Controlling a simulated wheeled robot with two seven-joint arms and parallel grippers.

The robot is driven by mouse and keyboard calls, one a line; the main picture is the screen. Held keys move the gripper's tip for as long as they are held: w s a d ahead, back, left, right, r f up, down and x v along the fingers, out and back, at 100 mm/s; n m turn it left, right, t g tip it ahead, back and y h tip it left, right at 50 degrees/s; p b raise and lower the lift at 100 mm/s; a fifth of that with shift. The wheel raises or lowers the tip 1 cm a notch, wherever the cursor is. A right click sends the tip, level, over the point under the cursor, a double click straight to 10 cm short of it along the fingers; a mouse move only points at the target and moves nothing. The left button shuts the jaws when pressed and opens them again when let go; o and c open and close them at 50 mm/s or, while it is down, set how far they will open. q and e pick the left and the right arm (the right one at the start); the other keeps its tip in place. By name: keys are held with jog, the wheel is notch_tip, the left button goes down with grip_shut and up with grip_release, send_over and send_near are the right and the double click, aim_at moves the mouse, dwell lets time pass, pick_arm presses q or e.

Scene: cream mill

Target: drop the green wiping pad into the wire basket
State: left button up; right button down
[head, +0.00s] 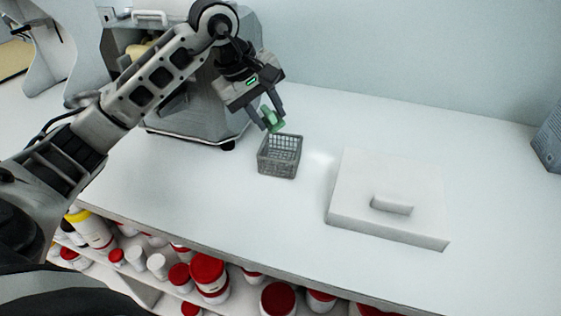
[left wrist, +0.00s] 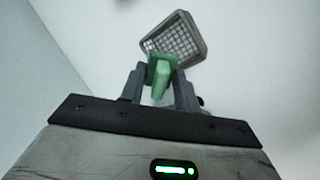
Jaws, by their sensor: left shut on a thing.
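The green wiping pad (head: 272,118) is held between the fingers of my left gripper (head: 268,122), which is shut on it. In the head view the pad shows just above the back rim of the wire basket (head: 280,160), a small grey mesh basket standing on the white counter. In the left wrist view the pad (left wrist: 159,76) sits between the fingertips and the basket (left wrist: 186,36) lies just beyond it, with its mesh floor visible and looking empty. My right gripper is not in view.
A grey machine (head: 190,100) stands behind and left of the basket. A white slab with a handle (head: 388,200) lies to the right on the counter (head: 480,180). Several red-lidded jars (head: 208,272) stand on a shelf below the front edge.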

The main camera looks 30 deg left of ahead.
pick_arm(q)
jog(key=shift+f, duration=0.1)
jog(key=o, duration=1)
jog(key=v, duration=1.6)
jog(key=shift+s, duration=0.15)
jog(key=shift+f, duration=0.1)
